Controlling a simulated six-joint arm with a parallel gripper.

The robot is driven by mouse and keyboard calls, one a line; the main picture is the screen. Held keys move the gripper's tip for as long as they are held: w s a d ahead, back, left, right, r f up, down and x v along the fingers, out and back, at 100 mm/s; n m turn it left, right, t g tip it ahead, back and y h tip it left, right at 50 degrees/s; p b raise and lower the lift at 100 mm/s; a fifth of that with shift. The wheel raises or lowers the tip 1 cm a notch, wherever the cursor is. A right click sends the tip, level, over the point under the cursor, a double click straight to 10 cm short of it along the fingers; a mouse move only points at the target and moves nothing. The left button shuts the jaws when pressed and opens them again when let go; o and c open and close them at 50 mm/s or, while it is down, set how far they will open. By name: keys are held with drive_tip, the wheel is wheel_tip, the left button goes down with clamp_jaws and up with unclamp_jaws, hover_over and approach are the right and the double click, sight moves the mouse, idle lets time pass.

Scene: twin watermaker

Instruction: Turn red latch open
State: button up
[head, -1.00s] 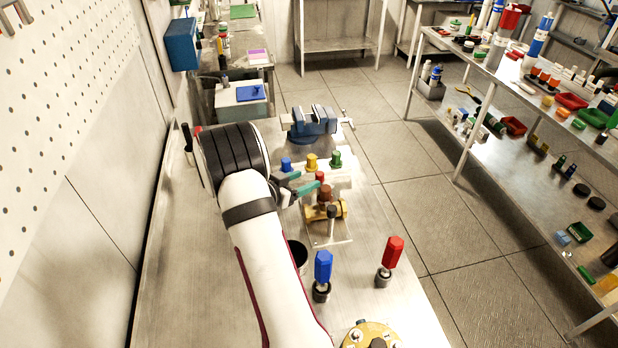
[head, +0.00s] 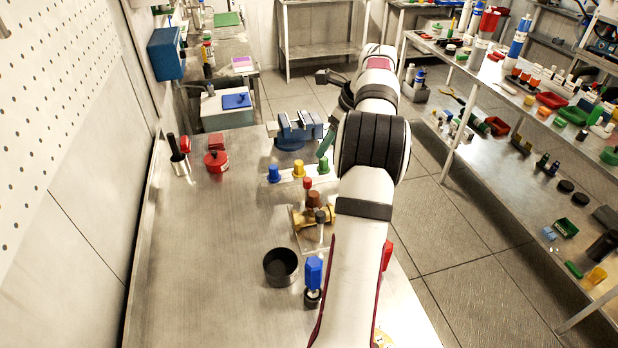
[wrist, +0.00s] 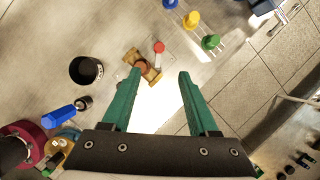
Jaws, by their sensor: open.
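A brass valve fitting (head: 301,218) stands on a clear plate on the bench, with a brown knob (head: 314,198) on top. A small red knob (head: 308,183) shows just behind it; I cannot tell for sure that this is the red latch. In the wrist view the red knob (wrist: 159,47) and the brass fitting (wrist: 152,73) lie ahead of the fingers. My gripper (wrist: 160,73) is open and empty, its green fingers spread apart above the bench. The fitting shows near the left fingertip. In the head view my arm hides most of the gripper; one green finger shows.
Blue, yellow and green knobs (head: 299,169) stand in a row behind the fitting, with a blue vise (head: 293,130) beyond. A black cup (head: 281,267) and a blue-handled tool (head: 314,271) are nearer. A red lidded object (head: 217,161) sits left.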

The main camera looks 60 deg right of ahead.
sight(308, 179)
drive_tip(key=x, duration=1.5)
drive_tip(key=shift+f, duration=0.15)
drive_tip(key=shift+s, duration=0.1)
drive_tip(key=shift+a, duration=0.1)
clamp_jaws()
